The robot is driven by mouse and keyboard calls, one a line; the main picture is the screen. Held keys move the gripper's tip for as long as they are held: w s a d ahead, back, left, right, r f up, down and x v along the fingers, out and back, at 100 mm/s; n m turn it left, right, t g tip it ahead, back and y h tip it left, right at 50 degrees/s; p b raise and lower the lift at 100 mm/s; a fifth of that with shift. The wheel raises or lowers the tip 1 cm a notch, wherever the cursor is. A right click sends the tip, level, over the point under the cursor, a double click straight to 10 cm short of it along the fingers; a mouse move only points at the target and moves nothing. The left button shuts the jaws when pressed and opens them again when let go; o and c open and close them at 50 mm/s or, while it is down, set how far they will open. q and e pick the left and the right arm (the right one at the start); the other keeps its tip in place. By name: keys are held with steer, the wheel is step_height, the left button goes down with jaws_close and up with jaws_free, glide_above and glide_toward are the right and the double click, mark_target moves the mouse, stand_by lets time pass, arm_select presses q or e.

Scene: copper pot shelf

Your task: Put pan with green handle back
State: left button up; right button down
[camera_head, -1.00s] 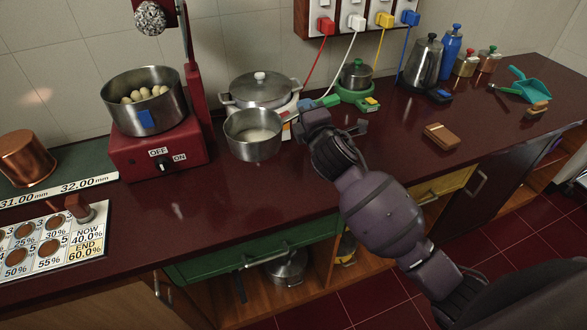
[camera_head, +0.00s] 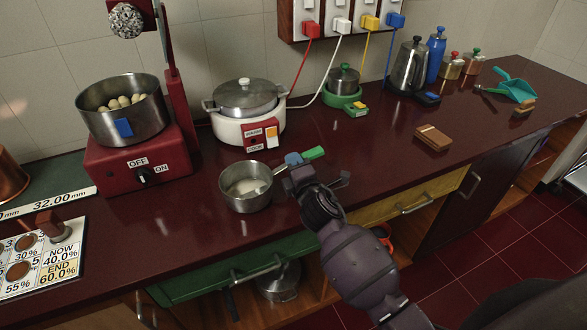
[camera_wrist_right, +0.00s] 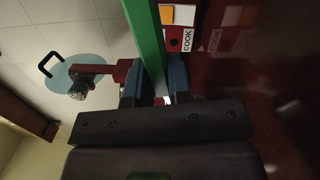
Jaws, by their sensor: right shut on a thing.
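The small steel pan (camera_head: 245,190) has whitish contents and a green handle (camera_head: 314,153) pointing back right. My right gripper (camera_head: 293,158) is shut on the handle, its blue fingers around it just before the green end. The pan is level, over the front part of the dark red counter; I cannot tell whether it touches the top. In the right wrist view the green handle (camera_wrist_right: 147,35) runs up from between the fingers (camera_wrist_right: 155,88), hiding part of the cooker front. My left gripper is not in view.
A white cooker with a lidded pot (camera_head: 247,105) stands behind the pan. A red stove (camera_head: 135,165) bears a large pot (camera_head: 124,115) at left. A green burner holds a small pot (camera_head: 343,80). A brown block (camera_head: 433,138) lies right. Below, an open shelf holds a pot (camera_head: 280,282).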

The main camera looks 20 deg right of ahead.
steer(key=shift+f, duration=0.6)
steer(key=shift+r, duration=0.15)
steer(key=c, duration=1.5)
jaws_free()
steer(key=shift+f, duration=0.2)
steer(key=o, duration=0.4)
steer(key=shift+o, duration=0.2)
